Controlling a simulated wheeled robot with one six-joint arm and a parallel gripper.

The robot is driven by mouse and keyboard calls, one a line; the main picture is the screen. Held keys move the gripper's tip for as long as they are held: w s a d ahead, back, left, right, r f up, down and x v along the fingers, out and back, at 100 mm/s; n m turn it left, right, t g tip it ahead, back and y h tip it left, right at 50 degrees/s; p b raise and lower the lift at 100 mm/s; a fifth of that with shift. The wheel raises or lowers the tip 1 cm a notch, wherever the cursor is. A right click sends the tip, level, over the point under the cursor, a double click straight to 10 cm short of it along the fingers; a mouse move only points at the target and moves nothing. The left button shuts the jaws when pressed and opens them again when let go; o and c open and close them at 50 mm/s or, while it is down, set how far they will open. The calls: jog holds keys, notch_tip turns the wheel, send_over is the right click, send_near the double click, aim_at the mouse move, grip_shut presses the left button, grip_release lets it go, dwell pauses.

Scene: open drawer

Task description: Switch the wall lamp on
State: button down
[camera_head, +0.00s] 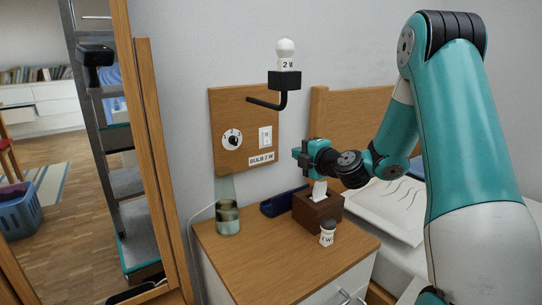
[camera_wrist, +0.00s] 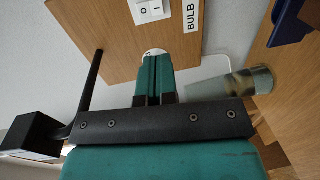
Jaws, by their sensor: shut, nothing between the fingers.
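A wooden panel (camera_head: 220,108) on the wall carries a round white dial (camera_head: 227,144) with a black knob and, to its right, a white rocker switch (camera_head: 265,137). A label under the switch reads "BULB 2 W" (camera_head: 262,159). A black bracket (camera_head: 285,82) above holds a white bulb (camera_head: 286,47) marked 2 W; I cannot tell whether it glows. My gripper (camera_head: 298,153) is shut and empty, right of the panel and apart from it. In the wrist view its fingertips (camera_wrist: 156,57) overlap a white round edge, mostly hidden; the switch (camera_wrist: 152,10) shows above.
Below, a wooden cabinet top (camera_head: 270,258) holds a glass jar (camera_head: 228,217), a blue tray (camera_head: 284,202), a brown tissue box (camera_head: 319,210) and a small bulb marked W (camera_head: 327,234). A bed is at right. The black bracket juts out above my gripper.

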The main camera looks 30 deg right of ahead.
jog(key=shift+r, duration=0.1)
jog(key=p, duration=0.4)
send_near(267, 143)
jog(key=w, duration=0.6)
jog(key=shift+w+a+f, duration=0.2)
jog(key=shift+w+f, duration=0.1)
jog(key=shift+w, duration=0.05)
jog(key=shift+w+f, duration=0.1)
jog(key=shift+w, duration=0.3)
